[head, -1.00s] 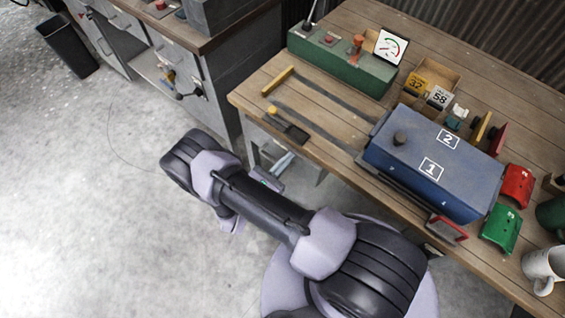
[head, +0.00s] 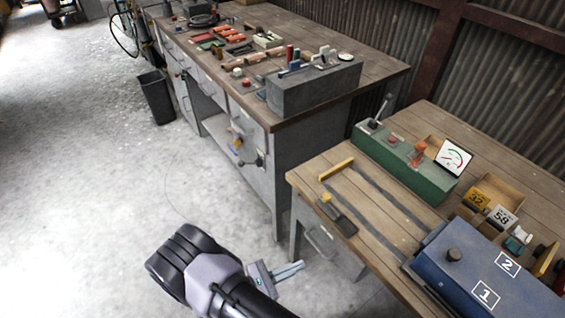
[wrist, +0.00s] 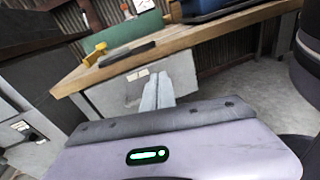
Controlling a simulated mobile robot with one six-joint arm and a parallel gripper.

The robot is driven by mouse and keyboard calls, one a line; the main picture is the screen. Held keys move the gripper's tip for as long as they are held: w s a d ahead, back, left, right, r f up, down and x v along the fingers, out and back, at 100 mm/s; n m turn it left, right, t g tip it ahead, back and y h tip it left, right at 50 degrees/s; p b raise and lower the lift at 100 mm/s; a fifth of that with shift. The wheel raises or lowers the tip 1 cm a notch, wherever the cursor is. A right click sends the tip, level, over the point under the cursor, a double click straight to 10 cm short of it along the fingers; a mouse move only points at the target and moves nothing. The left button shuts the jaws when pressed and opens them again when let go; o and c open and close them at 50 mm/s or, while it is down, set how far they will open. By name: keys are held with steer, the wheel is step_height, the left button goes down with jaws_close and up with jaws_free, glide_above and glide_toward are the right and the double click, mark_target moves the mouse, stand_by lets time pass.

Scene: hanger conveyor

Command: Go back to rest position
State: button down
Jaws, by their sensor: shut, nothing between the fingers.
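My gripper (head: 287,271) hangs over the floor in front of the wooden workbench (head: 331,172), in the lower middle of the head view. Its pale fingers are together with nothing between them. In the wrist view, my gripper (wrist: 157,88) points toward the bench's front edge and the grey panel below it, touching nothing. My dark and lilac arm fills the bottom of the head view.
A blue box (head: 485,270) marked 1 and 2 and a green control box (head: 405,165) stand on the bench. A dark-handled tool (head: 338,214) lies near its front edge. Another workbench (head: 322,118) stands behind, with a black bin (head: 157,97) beside it. The floor (head: 90,190) at left is clear.

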steer(key=s+d+r+m+y, duration=0.1)
steer(key=s+r+m+y, duration=0.2)
steer(key=r, duration=0.9)
steer(key=s+d+r+m+y, duration=0.2)
steer(key=r+m+y, duration=0.6)
steer(key=r+m, duration=0.4)
steer(key=s+d+r+m+g+y, duration=0.1)
steer(key=s+r+m+y, duration=0.3)
steer(key=r+m, duration=0.7)
steer(key=shift+s+d+r+y, duration=0.3)
steer(key=shift+d+r+y, duration=0.4)
steer(key=shift+r+y, duration=0.45)
steer(key=shift+f, duration=0.15)
